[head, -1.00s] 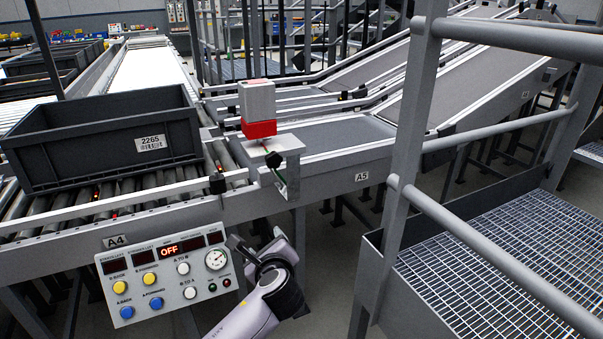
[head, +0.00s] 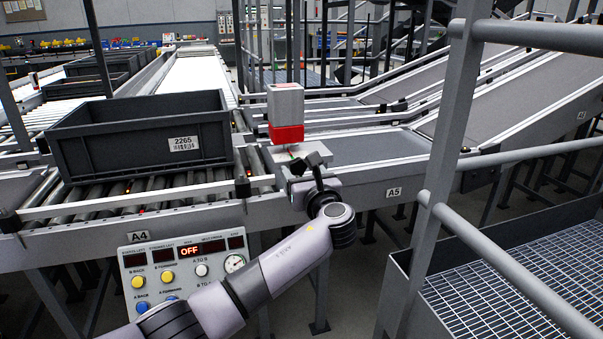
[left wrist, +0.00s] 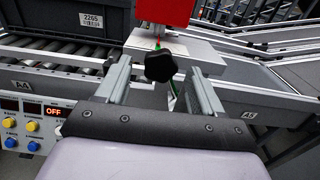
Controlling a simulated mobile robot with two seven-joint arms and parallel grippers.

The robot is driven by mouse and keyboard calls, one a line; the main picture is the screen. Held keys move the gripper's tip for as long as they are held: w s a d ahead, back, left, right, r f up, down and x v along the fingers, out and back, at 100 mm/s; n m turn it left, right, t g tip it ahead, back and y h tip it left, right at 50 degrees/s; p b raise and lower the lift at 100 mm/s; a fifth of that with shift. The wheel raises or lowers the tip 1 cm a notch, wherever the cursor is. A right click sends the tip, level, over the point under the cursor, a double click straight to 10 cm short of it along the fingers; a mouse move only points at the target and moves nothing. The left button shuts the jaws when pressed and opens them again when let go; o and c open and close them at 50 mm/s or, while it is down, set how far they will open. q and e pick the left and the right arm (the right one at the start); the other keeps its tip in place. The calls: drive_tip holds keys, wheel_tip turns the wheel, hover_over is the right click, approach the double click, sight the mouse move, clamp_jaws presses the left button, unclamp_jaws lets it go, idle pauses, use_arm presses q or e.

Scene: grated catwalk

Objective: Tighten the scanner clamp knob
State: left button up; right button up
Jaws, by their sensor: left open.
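The scanner (head: 286,112), a white box with a red lower part, stands on a pale metal bracket (head: 314,147) at the conveyor edge. The black clamp knob (head: 298,166) is on the bracket's near side, partly crowded by my gripper in the head view. In the left wrist view the lobed knob (left wrist: 160,66) appears between my two fingers, with a gap on each side. My left gripper (head: 304,177) is open at the bracket and holds nothing. I cannot tell how deep the knob sits between the fingers. My right gripper is out of view.
A grey crate (head: 140,140) labelled 2265 sits on the rollers to the left. A control panel (head: 205,258) reading OFF hangs below, partly behind my arm. A grey railing post (head: 440,170) and grated catwalk (head: 500,270) stand to the right.

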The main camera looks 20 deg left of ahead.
use_arm(q)
drive_tip(key=shift+w+a, duration=0.35)
drive_tip(key=shift+w, duration=0.15)
drive_tip(key=c, duration=1.1)
drive_tip(key=shift+o, duration=0.2)
